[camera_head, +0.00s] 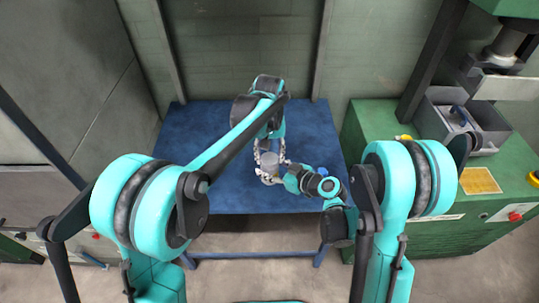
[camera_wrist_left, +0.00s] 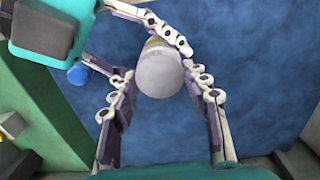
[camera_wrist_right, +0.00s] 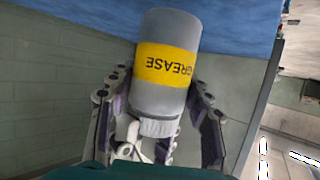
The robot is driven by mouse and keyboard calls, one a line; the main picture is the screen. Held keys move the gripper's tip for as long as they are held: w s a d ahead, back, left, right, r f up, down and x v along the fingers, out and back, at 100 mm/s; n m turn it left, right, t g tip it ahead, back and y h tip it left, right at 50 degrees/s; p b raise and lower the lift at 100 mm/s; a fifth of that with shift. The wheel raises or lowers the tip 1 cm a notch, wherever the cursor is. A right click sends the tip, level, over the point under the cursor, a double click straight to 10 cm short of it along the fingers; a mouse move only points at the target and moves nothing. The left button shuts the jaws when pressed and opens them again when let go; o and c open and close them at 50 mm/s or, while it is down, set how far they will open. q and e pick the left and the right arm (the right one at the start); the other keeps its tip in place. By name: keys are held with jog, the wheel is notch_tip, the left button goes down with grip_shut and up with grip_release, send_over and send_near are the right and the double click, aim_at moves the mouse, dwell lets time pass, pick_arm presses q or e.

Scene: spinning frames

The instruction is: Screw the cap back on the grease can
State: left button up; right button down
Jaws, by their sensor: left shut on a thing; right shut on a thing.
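The grease can (camera_wrist_right: 165,65) is a grey cylinder with a yellow GREASE label, held over the blue table. My right gripper (camera_wrist_right: 160,105) is shut on it from the side; its fingers flank the can in the right wrist view. A pale ribbed cap (camera_wrist_right: 158,127) sits at the can's label-free end, in line with it; whether its thread is engaged I cannot tell. My left gripper (camera_wrist_left: 165,85) reaches down from above and is shut around the pale cap end (camera_wrist_left: 160,78). In the head view the can (camera_head: 268,158) shows only as a small grey round between the grippers.
A wall is behind the table. In the left wrist view, a blue rounded piece (camera_wrist_left: 77,74) shows beside my right arm.

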pick_arm(q)
jog(key=m, duration=0.4)
jog(key=shift+m, duration=0.4)
jog(key=m, duration=0.4)
jog(key=shift+m, duration=0.4)
jog(key=o, duration=1.3)
jog(key=shift+o, duration=0.2)
notch_tip(320, 180, up, 12)
jog(key=shift+a, duration=0.1)
